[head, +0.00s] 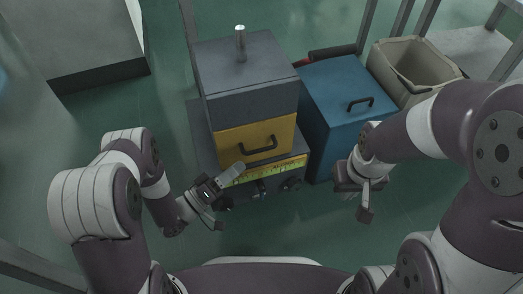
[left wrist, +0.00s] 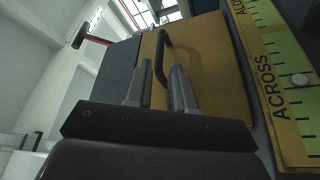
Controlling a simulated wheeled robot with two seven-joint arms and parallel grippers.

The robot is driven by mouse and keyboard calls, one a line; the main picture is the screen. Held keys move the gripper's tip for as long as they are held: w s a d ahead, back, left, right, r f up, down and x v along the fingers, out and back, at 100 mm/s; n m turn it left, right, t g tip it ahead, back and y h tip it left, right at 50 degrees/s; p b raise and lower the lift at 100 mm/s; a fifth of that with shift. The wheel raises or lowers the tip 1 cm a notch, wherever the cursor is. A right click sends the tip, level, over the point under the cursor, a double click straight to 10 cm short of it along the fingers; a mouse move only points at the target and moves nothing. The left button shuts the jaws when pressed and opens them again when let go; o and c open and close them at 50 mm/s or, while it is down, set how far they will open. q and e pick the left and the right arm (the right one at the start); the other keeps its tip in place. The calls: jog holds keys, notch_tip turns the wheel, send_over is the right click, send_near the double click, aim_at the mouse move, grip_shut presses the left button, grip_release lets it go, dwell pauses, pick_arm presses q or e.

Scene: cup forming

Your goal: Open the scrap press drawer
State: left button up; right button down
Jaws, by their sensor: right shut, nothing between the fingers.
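The scrap press (head: 248,67) is a dark grey box with a yellow drawer front (head: 228,144) that looks closed. A black bar handle (head: 259,151) is on the drawer front. My left gripper (head: 236,171) is in front of the press, just below and left of the handle. In the left wrist view its two fingers (left wrist: 163,68) are apart, pointing at the yellow front (left wrist: 212,70). The handle (left wrist: 163,42) shows at the gap between the fingertips; contact cannot be told. My right gripper (head: 366,208) is shut and empty, in front of the blue cabinet.
A blue cabinet (head: 335,112) with its own black handle stands right of the press. A beige open bin (head: 412,68) is behind it. A yellow-green measuring strip (left wrist: 285,80) runs under the drawer front. A grey block (head: 75,38) stands far left. Green floor is clear in front.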

aim_at(262, 150)
pick_arm(q)
jog(key=b+x, duration=0.2)
jog(key=x, duration=0.5)
jog(key=shift+w+d+b, duration=0.25)
jog(key=shift+d+b, duration=0.05)
jog(key=shift+b, duration=0.1)
jog(key=shift+w+d+r, duration=0.25)
jog(key=shift+w+d, duration=0.15)
jog(key=shift+d, duration=0.1)
grip_shut()
